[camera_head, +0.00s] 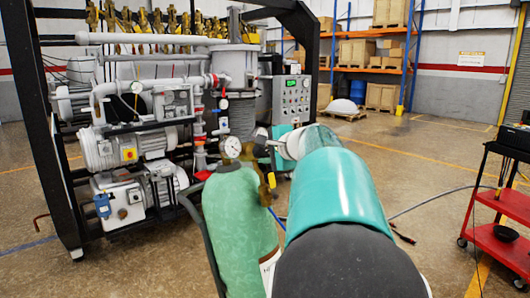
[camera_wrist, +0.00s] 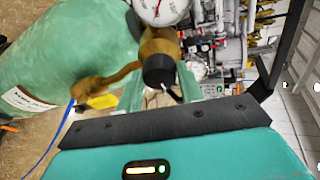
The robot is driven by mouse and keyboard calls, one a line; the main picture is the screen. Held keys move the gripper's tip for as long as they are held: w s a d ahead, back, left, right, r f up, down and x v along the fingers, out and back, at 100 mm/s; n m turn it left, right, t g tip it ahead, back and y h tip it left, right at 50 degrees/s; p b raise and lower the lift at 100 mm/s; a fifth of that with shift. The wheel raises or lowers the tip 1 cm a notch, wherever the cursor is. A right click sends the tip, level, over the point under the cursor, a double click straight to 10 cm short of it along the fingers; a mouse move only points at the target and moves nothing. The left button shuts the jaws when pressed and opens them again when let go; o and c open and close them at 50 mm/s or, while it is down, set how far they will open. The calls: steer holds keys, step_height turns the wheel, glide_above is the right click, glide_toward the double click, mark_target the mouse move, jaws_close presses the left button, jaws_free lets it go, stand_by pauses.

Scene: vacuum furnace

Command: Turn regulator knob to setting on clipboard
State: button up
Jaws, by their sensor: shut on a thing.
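The green gas cylinder (camera_head: 238,215) stands in front of the furnace rig in the head view. Its brass regulator carries a round white gauge (camera_head: 231,147). My gripper (camera_head: 265,142) reaches the regulator just right of the gauge and is shut on the regulator knob; the grip itself is small and partly hidden in the head view. In the wrist view the black knob (camera_wrist: 160,71) faces me on the brass regulator body (camera_wrist: 160,45), below the gauge (camera_wrist: 160,8), which is cut off by the top edge. Its reading is not legible. I see no clipboard.
Pumps and pipework in a black frame (camera_head: 58,160) stand behind the cylinder at left. A control panel (camera_head: 292,98) is beyond my arm. A red cart (camera_head: 500,205) stands at right. Open floor lies between my arm and the cart, with a cable across it.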

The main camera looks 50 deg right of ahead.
steer(key=m+g+y, duration=0.1)
steer(key=m, duration=0.4)
steer(key=shift+d+r, duration=0.1)
steer(key=shift+y, duration=0.3)
stand_by(0.4)
steer(key=o, duration=1)
steer(key=v, duration=1.3)
steer(key=shift+s+r, duration=0.2)
steer(key=shift+s, duration=0.1)
